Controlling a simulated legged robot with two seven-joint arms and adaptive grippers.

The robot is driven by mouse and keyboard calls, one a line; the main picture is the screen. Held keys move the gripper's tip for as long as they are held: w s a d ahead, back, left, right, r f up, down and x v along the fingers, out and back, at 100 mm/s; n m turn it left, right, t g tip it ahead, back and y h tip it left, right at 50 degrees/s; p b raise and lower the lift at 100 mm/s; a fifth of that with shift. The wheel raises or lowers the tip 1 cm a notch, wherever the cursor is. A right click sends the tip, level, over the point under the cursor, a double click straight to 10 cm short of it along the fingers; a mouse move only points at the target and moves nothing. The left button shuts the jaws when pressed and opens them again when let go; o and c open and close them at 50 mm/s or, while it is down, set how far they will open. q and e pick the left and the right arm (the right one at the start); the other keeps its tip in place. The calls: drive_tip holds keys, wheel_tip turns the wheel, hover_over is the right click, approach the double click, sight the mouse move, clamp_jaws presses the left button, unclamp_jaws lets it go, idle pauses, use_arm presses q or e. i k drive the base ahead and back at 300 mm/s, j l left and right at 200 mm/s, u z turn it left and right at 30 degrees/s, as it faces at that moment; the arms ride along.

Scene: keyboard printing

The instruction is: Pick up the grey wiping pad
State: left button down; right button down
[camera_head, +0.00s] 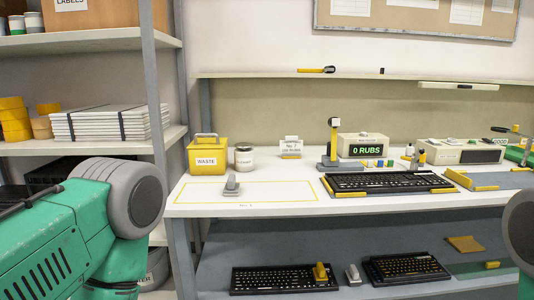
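A small grey pad with an upright grip (231,184) sits on the white worktop, inside the yellow-outlined rectangle at its left end. It looks like the grey wiping pad. A second small grey piece (353,275) stands on the lower shelf between two keyboards. Parts of my arms show at the left and right edges, but neither gripper is in view. Nothing visible touches the grey pad.
A shelf post (152,90) rises at left. Most of the outlined area is bare.

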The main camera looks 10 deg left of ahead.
sight(231, 189)
drive_tip(key=i+j+z, duration=0.1)
drive_tip(key=j+z, duration=0.25)
drive_tip(key=z, duration=0.15)
drive_tip(key=j+z, duration=0.35)
drive_tip(key=z, duration=0.15)
drive_tip(key=i, duration=0.05)
